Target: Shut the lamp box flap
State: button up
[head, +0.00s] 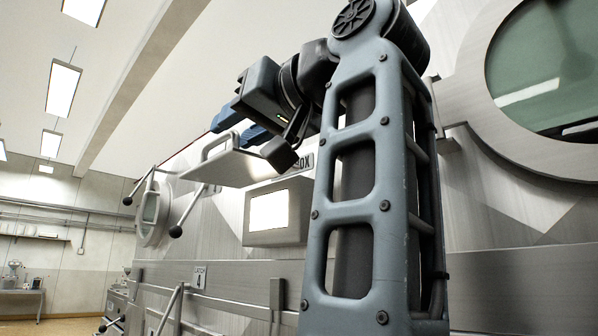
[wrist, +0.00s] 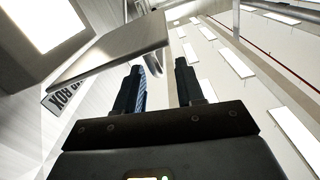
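The lamp box (head: 252,228) is a grey metal box on the machine wall with a bright white window. Its flap (head: 225,170) is a flat metal plate standing out roughly level above the window, so the box front is uncovered. A bar handle is on the flap's upper face. In the wrist view the flap (wrist: 110,50) lies left of and beyond the fingers (wrist: 160,85), and the lamp box (wrist: 15,75) is at far left. Contact between finger and flap cannot be told.
A label plate ending in "OX" (head: 305,162) is on the wall, partly hidden by my arm. Ball-ended levers (head: 187,212) stick out left of the box. A round porthole (head: 545,70) is at right. Open room lies at left.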

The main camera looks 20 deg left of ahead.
jog(key=shift+p+x, duration=0.3)
jog(key=shift+x, duration=1.2)
jog(key=shift+d, duration=0.1)
jog(key=shift+c, duration=0.2)
grip_shut()
